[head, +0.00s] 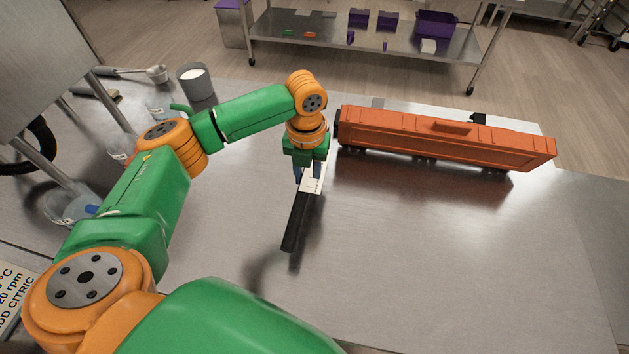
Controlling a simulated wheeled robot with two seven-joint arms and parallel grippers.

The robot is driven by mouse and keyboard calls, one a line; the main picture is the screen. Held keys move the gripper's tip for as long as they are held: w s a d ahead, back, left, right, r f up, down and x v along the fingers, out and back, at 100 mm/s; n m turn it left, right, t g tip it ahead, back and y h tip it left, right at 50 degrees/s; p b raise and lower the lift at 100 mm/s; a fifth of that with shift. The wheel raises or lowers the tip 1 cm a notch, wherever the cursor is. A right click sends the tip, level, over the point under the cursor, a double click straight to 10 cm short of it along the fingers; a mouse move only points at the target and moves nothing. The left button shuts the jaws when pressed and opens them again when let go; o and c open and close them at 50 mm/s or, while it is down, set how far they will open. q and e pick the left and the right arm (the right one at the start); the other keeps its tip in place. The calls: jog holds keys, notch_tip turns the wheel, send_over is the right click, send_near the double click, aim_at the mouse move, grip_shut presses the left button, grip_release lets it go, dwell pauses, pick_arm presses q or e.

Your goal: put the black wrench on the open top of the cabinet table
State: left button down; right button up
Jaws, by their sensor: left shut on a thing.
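My left gripper (308,173) is above the middle of the metal table top (430,250), pointing down. It is shut on the black wrench (298,222), a long dark bar that slants down and toward me from the fingers. A white printed label shows at the fingers. The wrench's upper end is hidden by the gripper. A soft shadow lies near its lower end; I cannot tell how far it is above the surface. My right gripper is out of view.
A grey cup (195,82), a metal ladle (155,73) and clear bottles (70,203) are at the left. A shelf rack (370,35) with purple bins stands behind. The table's front right is clear.

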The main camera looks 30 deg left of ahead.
aim_at(307, 185)
pick_arm(q)
notch_tip(307, 185, down, 3)
jog(key=shift+a+f, duration=0.1)
jog(key=shift+f, duration=0.35)
jog(key=c, duration=0.6)
grip_release()
notch_tip(307, 185, up, 12)
jog(key=shift+r+b, duration=0.2)
jog(key=shift+b, duration=0.55)
